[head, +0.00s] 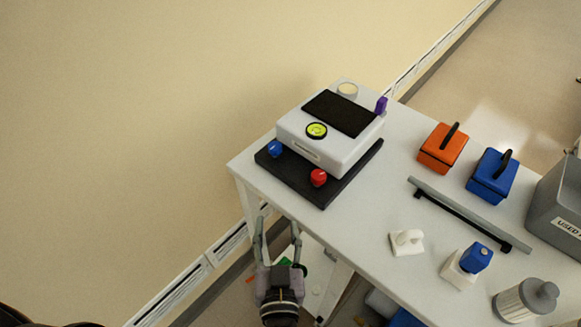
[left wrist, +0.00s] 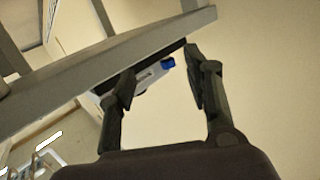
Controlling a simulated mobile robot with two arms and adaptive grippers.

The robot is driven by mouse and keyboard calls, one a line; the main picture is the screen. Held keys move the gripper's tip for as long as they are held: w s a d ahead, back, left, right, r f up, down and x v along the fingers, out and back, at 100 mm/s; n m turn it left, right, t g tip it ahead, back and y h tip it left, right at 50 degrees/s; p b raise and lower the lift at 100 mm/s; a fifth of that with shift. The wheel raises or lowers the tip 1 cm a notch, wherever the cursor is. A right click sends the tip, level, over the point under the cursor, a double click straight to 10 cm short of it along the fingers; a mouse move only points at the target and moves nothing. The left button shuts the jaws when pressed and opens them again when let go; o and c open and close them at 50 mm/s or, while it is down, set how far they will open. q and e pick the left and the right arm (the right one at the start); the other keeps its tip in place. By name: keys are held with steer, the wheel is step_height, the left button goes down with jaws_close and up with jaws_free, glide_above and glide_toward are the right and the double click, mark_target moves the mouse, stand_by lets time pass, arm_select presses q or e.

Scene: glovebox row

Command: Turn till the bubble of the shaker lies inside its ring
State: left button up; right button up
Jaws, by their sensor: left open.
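The shaker (head: 315,140) is a white box with a black top pad, standing on a dark base plate (head: 308,188) at the table's left end. Its round level (head: 316,130) is yellow-green with a dark rim; the bubble's exact place in the ring is too small to tell. A blue knob (head: 274,148) and a red knob (head: 318,177) sit at its front corners. The blue knob also shows in the left wrist view (left wrist: 168,63), between my fingers. My left gripper (head: 278,222) is open and empty, in front of the table edge, apart from the knobs. My right gripper is out of view.
The white table (head: 365,215) also holds an orange case (head: 438,158), a blue case (head: 485,185), a grey bar (head: 465,214), a white piece with a ring handle (head: 405,246) and a grey bin (head: 560,195). The table edge (left wrist: 110,62) lies close to my left fingers.

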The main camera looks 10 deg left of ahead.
arm_select(q)
step_height(320, 180, up, 4)
steer(key=n+t, duration=0.1)
steer(key=p, duration=0.7)
glide_toward(276, 153)
steer(key=w, duration=0.2)
steer(key=w+a, duration=0.1)
steer(key=w, duration=0.4)
steer(key=shift+w+a, duration=0.25)
steer(key=shift+w, duration=0.05)
steer(key=shift+w+a+f+y, duration=0.1)
steer(key=shift+w+y, duration=0.05)
steer(key=shift+w, duration=0.25)
steer(key=shift+w+a+f+y, duration=0.1)
steer(key=shift+w+y, duration=0.05)
steer(key=shift+w, duration=0.2)
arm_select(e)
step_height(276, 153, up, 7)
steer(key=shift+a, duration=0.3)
arm_select(q)
jaws_close()
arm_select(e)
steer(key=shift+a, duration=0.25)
